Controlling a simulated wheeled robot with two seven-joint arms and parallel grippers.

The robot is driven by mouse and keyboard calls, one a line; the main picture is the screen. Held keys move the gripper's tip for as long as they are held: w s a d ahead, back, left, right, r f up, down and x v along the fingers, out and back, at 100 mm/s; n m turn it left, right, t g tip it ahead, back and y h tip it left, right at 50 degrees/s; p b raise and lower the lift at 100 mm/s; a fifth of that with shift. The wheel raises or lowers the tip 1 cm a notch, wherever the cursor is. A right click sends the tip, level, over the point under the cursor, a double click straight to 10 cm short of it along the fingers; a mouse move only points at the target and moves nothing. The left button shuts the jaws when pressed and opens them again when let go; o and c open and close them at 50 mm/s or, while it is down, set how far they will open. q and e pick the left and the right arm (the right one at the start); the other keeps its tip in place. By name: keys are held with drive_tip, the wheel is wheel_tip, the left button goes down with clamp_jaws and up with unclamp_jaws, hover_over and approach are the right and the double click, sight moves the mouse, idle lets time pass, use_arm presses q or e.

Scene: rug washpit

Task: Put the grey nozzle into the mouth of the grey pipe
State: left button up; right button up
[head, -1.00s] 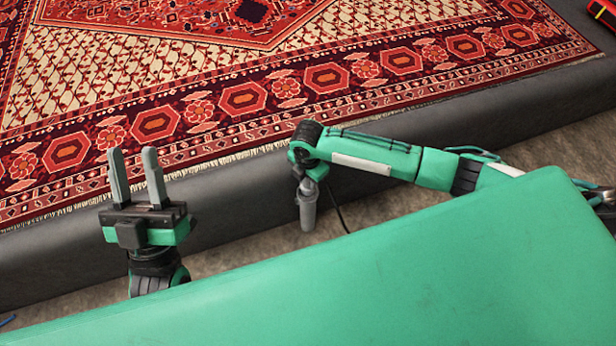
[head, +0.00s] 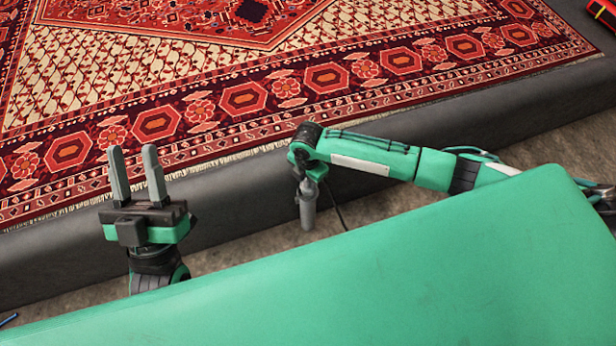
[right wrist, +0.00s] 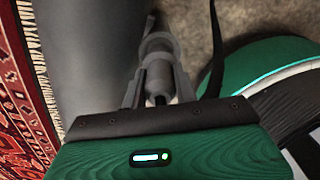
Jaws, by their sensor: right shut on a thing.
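My left gripper (head: 138,172) is open and empty in the head view, its two grey fingers pointing up in front of the dark grey pit wall. My right gripper (head: 307,190) points down beside the wall. It is shut on the grey nozzle (head: 308,214), which hangs below the wrist, about upright. In the right wrist view the nozzle (right wrist: 158,46) shows as a stepped grey cylinder between the fingers. I cannot make out the grey pipe or its mouth as a separate thing; the nozzle's far end is dim.
A patterned red rug (head: 245,97) lies on top of the dark grey ledge (head: 232,195). A thin black cable (head: 340,215) hangs behind the nozzle. Brown-grey floor (head: 250,245) shows below the ledge. A red object (head: 605,12) is at the far top right.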

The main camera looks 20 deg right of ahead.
sight(308, 184)
drive_tip(key=shift+f+b, duration=0.45)
drive_tip(key=shift+f, duration=1.2)
drive_tip(key=o, duration=1.1)
drive_tip(key=shift+r, duration=0.1)
drive_tip(key=shift+c, duration=0.2)
